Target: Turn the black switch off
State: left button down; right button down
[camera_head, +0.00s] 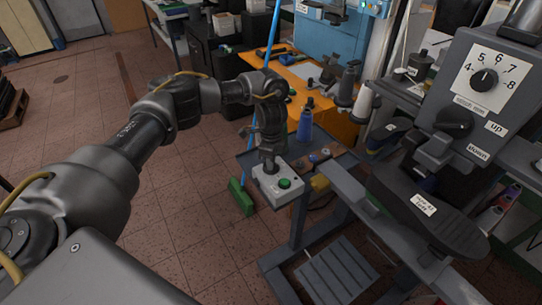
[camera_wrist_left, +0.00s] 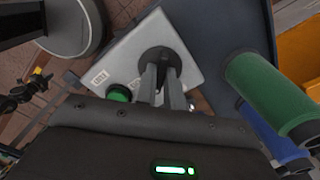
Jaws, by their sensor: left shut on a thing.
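The black switch (camera_wrist_left: 158,56) is a round black knob on a light grey control box (camera_wrist_left: 190,72). The box also shows in the head view (camera_head: 267,190), beside a green button (camera_head: 284,184); in the wrist view the green button (camera_wrist_left: 118,93) is left of the switch. My left gripper (camera_head: 268,168) reaches down onto the box from above. Its two fingers (camera_wrist_left: 167,82) are close together and shut on the switch, hiding part of it. In the head view the gripper mostly covers the switch. My right gripper is not in view.
A blue bottle (camera_head: 305,122) stands behind the box. A green cylinder (camera_wrist_left: 270,92) is close to the right of the fingers in the wrist view. A grey machine with a dial (camera_head: 484,79) stands at right. A green broom (camera_head: 241,196) is left of the box; the tiled floor further left is clear.

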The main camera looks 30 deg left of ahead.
pick_arm(q)
jog(key=n+p, duration=0.6)
jog(key=shift+r, duration=0.25)
jog(key=n+p, duration=0.2)
jog(key=shift+f+p, duration=0.1)
jog(key=shift+p, duration=0.25)
jog(key=shift+f+n+p, duration=0.15)
jog(key=shift+n+p, duration=0.55)
jog(key=shift+n, duration=0.3)
jog(key=c, duration=1.5)
grip_release()
